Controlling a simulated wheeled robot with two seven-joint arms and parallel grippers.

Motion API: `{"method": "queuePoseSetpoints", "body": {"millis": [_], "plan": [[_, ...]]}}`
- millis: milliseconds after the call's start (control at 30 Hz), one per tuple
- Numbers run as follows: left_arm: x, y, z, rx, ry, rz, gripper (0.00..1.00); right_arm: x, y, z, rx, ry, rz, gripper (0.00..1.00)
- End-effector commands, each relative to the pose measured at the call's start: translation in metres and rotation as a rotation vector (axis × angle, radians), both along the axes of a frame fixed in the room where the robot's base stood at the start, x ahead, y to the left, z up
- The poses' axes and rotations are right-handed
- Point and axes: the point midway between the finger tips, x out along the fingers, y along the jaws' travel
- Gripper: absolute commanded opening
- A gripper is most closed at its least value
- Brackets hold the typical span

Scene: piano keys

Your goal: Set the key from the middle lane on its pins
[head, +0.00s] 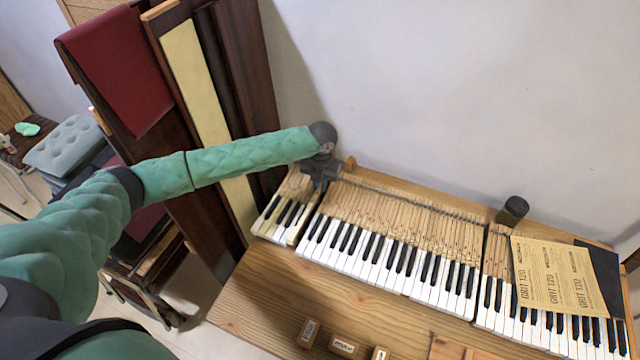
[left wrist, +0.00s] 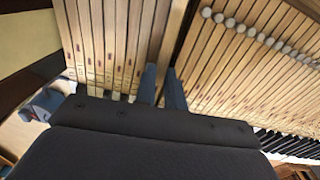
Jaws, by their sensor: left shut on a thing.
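My left gripper (head: 318,182) is at the back of the keyboard, over the seam between the short left group of keys (head: 283,208) and the long middle group (head: 385,255). In the left wrist view its two fingers (left wrist: 162,88) point down among the pale wooden key sticks (left wrist: 105,45). It is shut on a key, of which the fingers and the dark gripper body hide most. I cannot tell whether that key touches its pins. My right gripper is not in view.
Sandpaper sheets (head: 553,275) lie over the right-hand keys. A dark jar (head: 512,210) stands behind them. Small labelled blocks (head: 343,346) sit at the front edge of the wooden bench (head: 262,300). Tall boards (head: 205,120) lean on the left, close to my arm. The bench's front left is bare.

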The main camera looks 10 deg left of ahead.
Motion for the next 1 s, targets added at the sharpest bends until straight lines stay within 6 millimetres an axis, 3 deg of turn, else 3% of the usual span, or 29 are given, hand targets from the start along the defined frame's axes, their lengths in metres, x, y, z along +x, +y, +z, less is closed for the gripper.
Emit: {"method": "queuePoseSetpoints", "body": {"millis": [1000], "plan": [[0.000,0.000,-0.012,0.000,0.000,0.000,0.00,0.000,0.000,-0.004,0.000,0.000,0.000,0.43]]}}
